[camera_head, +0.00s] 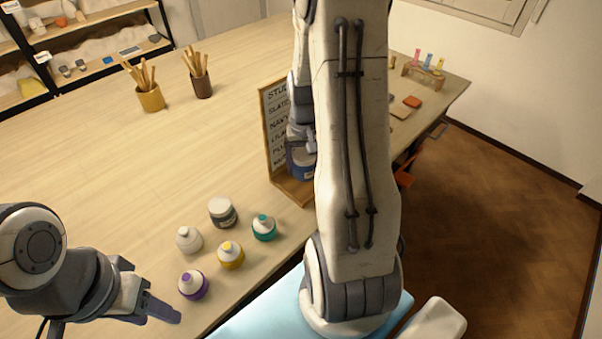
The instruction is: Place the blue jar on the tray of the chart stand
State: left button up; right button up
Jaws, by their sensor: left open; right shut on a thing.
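The chart stand (273,128) is a wooden-framed board with a list of words, standing near the table's front edge. Its wooden tray (294,190) juts out at the foot of the board. My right gripper (303,143) is shut on the blue jar (301,163), which is upright in front of the board, over or on the tray. I cannot tell whether the jar's base touches the tray. My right arm hides the right side of the jar, stand and tray. My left gripper (155,308) is open and empty at the lower left, near the purple-lidded jar.
Two tool pots (151,98) (203,87) stand farther back. The table's left middle is clear.

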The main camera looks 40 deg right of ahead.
aim_at(302, 175)
jog(key=shift+w+a+f, duration=0.1)
jog(key=shift+w+f, duration=0.05)
jog(key=shift+w, duration=0.1)
notch_tip(302, 175, down, 3)
jog(key=shift+f+p, duration=0.15)
jog(key=shift+p, duration=0.3)
jog(key=shift+f, duration=0.35)
